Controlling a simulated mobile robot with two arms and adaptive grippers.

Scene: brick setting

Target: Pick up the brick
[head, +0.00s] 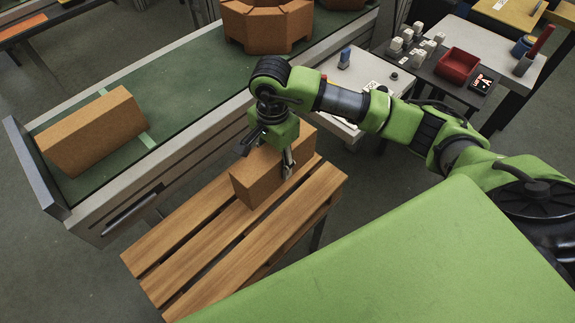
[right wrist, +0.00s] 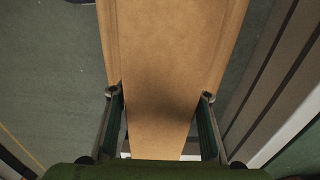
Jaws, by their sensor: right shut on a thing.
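An orange-tan brick (head: 256,180) is at the wooden slatted stand (head: 195,243) in the head view, over its far part. I cannot tell whether it rests on the slats or hangs just above them. My right gripper (head: 270,155) comes down on it from above, with one finger visible against its near right side and the other mostly hidden. In the right wrist view the brick (right wrist: 160,60) runs between the two fingers of my right gripper (right wrist: 159,96), which is shut on it. My left gripper is in neither view.
A green conveyor (head: 190,85) with a raised end plate runs behind the stand. A side table holds a red bin (head: 458,66) and white blocks. Several front slats are bare.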

